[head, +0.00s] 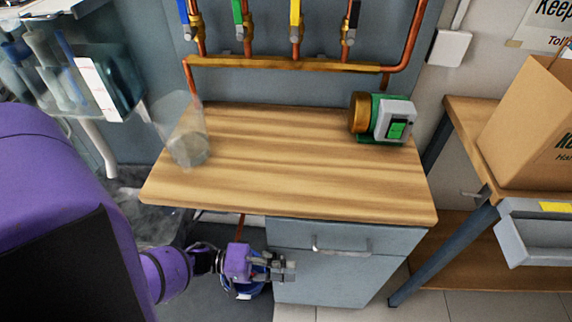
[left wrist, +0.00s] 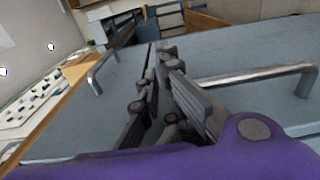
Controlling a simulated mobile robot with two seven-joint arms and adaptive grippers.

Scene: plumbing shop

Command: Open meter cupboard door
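The meter cupboard is the grey cabinet under the wooden worktop. Its lower door (head: 335,282) looks shut, flush below a drawer front. My left gripper (head: 290,267) is at the left part of the cupboard front, just below the drawer. In the left wrist view the gripper fingers (left wrist: 170,75) point at the grey front near the seam between the panels. A silver bar handle (left wrist: 260,76) is right of the fingers, not between them. The gap between the fingertips is unclear. The door's handle is not clear in the head view. My right gripper is out of view.
A drawer handle (head: 340,248) sits above the door. The worktop (head: 270,170) carries a green pump (head: 385,117) and a clear container (head: 185,135). Right of the cupboard stands a table leg (head: 440,255); open floor lies between.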

